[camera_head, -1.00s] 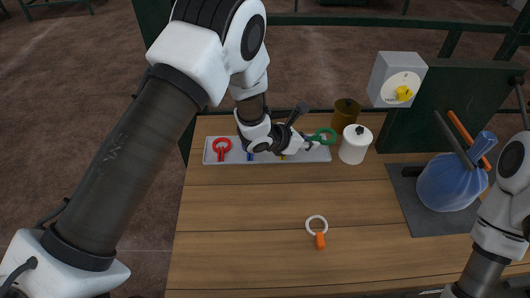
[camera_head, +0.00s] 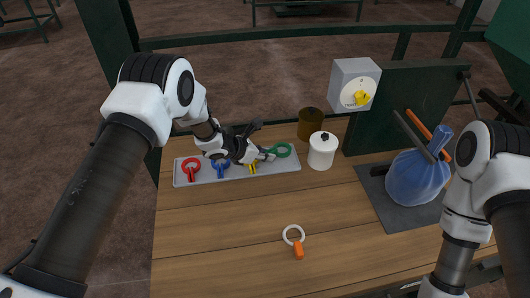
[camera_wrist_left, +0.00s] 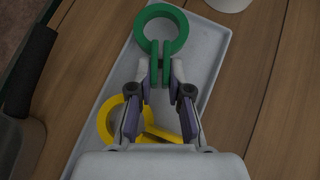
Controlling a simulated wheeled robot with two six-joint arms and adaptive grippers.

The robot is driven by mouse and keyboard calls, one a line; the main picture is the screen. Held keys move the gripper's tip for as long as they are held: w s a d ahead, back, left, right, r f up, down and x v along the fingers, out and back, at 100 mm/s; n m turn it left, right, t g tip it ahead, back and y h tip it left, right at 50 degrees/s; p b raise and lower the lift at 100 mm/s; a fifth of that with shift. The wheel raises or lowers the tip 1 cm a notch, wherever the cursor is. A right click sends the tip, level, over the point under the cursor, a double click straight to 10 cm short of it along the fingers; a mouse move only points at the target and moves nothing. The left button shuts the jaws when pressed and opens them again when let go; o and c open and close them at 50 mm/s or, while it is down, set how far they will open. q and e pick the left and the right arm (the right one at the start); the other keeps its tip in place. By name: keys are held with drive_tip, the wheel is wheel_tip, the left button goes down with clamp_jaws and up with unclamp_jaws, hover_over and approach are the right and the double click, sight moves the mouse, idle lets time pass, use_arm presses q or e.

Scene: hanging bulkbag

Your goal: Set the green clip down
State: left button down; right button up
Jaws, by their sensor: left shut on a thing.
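My left gripper (camera_head: 264,156) is shut on the green clip (camera_head: 290,149). In the left wrist view the fingertips (camera_wrist_left: 160,78) pinch the handle of the green clip (camera_wrist_left: 140,32), and its ring points away from the gripper. The clip is over the right end of the grey tray (camera_head: 237,176); I cannot tell whether it touches the tray floor. A yellow clip (camera_wrist_left: 106,118) lies in the tray (camera_wrist_left: 205,45) under the gripper, partly hidden. A red clip (camera_head: 191,163) and a blue clip (camera_head: 219,163) lie further left in the tray. My right gripper is not in view.
A white lidded jar (camera_head: 321,153) and a brown pot (camera_head: 310,124) stand right of the tray. A white-and-orange clip (camera_head: 298,249) lies on the wooden table. A blue bag (camera_head: 415,180) stands on a dark mat at the right, near a dial box (camera_head: 353,85). The table's front left is clear.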

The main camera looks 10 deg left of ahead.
use_arm(q)
drive_tip(key=shift+f+b, duration=0.35)
drive_tip(key=shift+b, duration=0.15)
drive_tip(key=c, duration=1.1)
unclamp_jaws()
drive_tip(key=shift+r, duration=0.1)
drive_tip(key=shift+r, duration=0.1)
drive_tip(key=shift+r+p, duration=0.35)
drive_tip(key=shift+p, duration=0.25)
drive_tip(key=b+v, duration=0.2)
drive_tip(key=v, duration=0.9)
drive_tip(key=shift+s+a, duration=0.25)
drive_tip(key=shift+s, duration=0.15)
drive_tip(key=shift+r, duration=0.1)
